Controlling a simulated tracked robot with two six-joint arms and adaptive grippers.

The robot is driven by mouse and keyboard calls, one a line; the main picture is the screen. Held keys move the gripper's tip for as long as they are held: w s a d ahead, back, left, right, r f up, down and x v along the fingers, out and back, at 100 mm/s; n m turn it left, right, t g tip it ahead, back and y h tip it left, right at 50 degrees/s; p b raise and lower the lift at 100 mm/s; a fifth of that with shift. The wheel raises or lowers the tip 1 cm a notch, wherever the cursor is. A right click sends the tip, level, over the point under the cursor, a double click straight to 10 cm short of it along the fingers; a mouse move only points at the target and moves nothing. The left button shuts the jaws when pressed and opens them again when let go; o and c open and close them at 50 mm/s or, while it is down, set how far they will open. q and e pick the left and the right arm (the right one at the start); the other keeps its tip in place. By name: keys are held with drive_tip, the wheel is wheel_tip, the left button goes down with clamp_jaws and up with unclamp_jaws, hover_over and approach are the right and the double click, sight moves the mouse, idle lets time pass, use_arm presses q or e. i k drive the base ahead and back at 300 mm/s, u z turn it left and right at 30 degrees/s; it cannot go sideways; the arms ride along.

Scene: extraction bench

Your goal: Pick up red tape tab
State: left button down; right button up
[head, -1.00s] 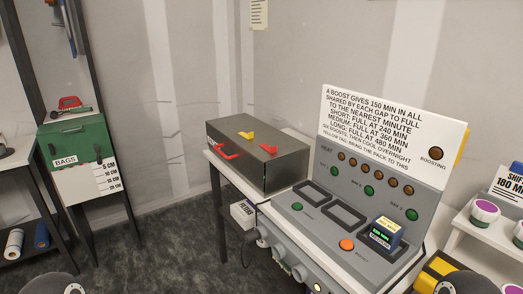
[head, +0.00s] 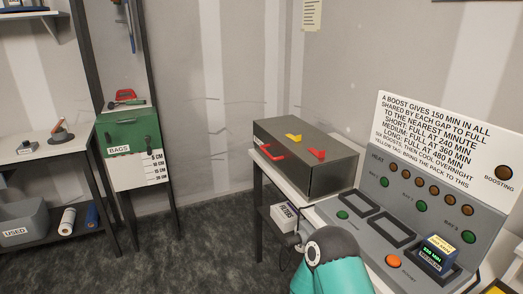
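A small red tab (head: 317,153), bent in a V shape, lies on top of the dark metal box (head: 330,178) at the back of the bench. A similar yellow tab (head: 294,138) lies to its left on the same lid. A red handle-like piece (head: 268,153) is at the box's front left edge. I cannot tell for sure which red piece is the tape tab. A teal and dark grey link of my own arm shows at the bottom, in front of the bench and apart from the box.
The grey panel (head: 400,210) with lamps and a blue pack (head: 436,252) stands right of the box. A green BAGS bin (head: 131,133) with a red-handled item (head: 128,97) on it stands left. A USED bin (head: 22,222) sits far left. Floor between is clear.

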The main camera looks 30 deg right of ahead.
sight(319, 155)
drive_tip(key=u, duration=0.8)
drive_tip(key=i, duration=3.25)
drive_tip(key=z, duration=2.05)
drive_tip(key=i, duration=0.15)
drive_tip(key=z, duration=1.45)
drive_tip(key=k, duration=0.25)
